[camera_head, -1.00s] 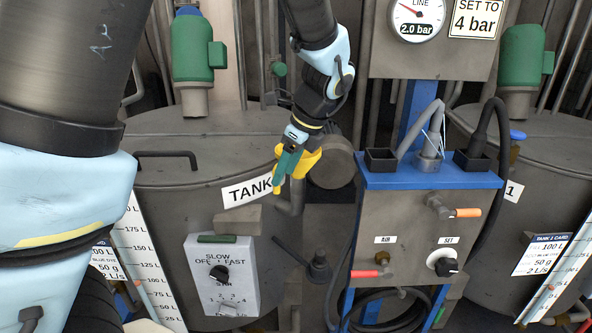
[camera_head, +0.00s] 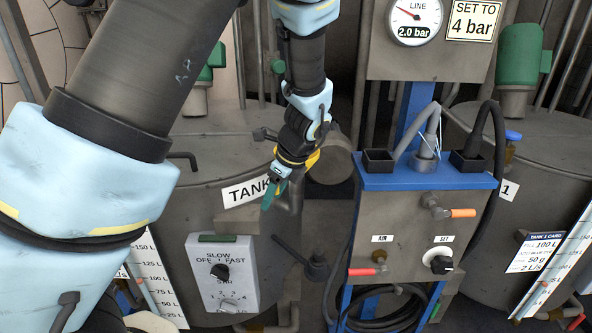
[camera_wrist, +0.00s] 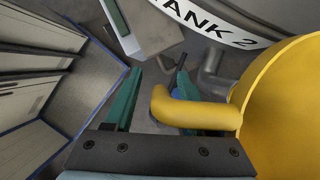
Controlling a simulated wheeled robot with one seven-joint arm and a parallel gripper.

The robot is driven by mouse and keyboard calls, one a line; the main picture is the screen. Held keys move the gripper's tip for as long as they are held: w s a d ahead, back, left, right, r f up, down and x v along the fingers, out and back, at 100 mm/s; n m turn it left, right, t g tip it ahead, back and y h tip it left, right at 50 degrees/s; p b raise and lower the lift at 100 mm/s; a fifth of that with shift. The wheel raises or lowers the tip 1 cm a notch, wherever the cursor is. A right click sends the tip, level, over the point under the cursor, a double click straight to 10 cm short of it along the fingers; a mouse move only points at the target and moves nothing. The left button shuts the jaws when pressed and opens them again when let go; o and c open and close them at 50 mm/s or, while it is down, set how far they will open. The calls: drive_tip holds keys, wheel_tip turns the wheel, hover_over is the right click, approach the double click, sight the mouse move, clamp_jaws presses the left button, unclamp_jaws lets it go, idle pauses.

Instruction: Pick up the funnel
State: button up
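The yellow funnel (camera_wrist: 285,110) fills the right side of the wrist view. Its bent yellow handle (camera_wrist: 200,113) reaches left across my right finger into the space between the fingers. My gripper (camera_wrist: 158,72) has two green fingers standing apart, with a gap between the left finger and the handle. In the head view my gripper (camera_head: 272,192) points down in front of the Tank 2 sign. Only a sliver of the yellow funnel (camera_head: 313,158) shows there, behind my wrist; the rest is hidden.
The Tank 2 vessel (camera_head: 190,235) with its speed-control box (camera_head: 240,295) stands behind and below my gripper. A blue-framed stand (camera_head: 420,180) with hoses and valves stands to the right. A second tank (camera_head: 540,150) is at the far right.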

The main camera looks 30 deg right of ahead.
clamp_jaws()
idle(0.6)
